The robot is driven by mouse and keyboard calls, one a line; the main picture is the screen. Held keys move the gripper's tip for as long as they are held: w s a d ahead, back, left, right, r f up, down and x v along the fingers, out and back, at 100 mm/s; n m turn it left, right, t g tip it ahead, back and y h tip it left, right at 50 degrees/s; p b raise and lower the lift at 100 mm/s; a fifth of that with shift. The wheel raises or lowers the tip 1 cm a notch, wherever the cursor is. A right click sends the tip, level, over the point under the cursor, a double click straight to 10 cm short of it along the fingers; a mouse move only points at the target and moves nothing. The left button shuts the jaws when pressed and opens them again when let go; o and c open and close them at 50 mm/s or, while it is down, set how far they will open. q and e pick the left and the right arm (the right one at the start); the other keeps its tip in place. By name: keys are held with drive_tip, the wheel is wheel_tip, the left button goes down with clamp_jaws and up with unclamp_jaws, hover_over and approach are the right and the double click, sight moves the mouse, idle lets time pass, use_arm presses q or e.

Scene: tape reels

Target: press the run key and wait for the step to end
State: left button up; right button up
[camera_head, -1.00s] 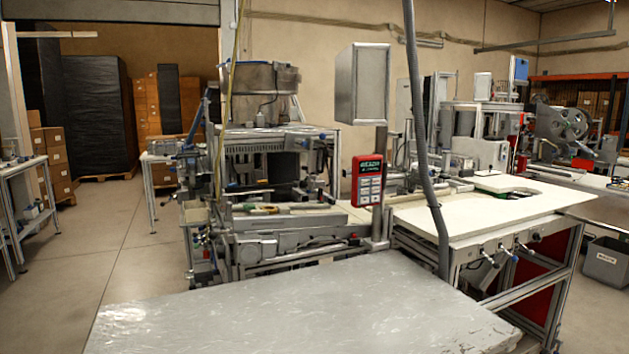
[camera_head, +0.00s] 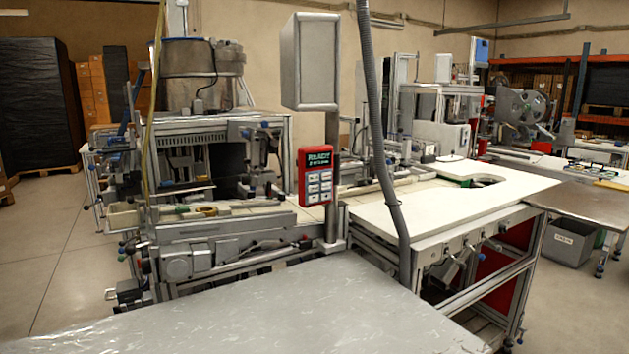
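A red control box (camera_head: 318,175) with a small dark screen and several pale keys is mounted on a grey post, near the middle of the head view. Its screen shows green text that reads like "READY", with a smaller line below too small to read surely. The key labels are too small to read, so I cannot tell which is the run key. Neither of my grippers shows in this view.
A grey, shiny tabletop (camera_head: 250,312) fills the foreground. Behind it stands a machine (camera_head: 200,240) with a metal drum. A white worktable (camera_head: 440,212) is to the right, with a grey hose (camera_head: 388,190) hanging before it. A grey bin (camera_head: 570,242) stands on the floor at right.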

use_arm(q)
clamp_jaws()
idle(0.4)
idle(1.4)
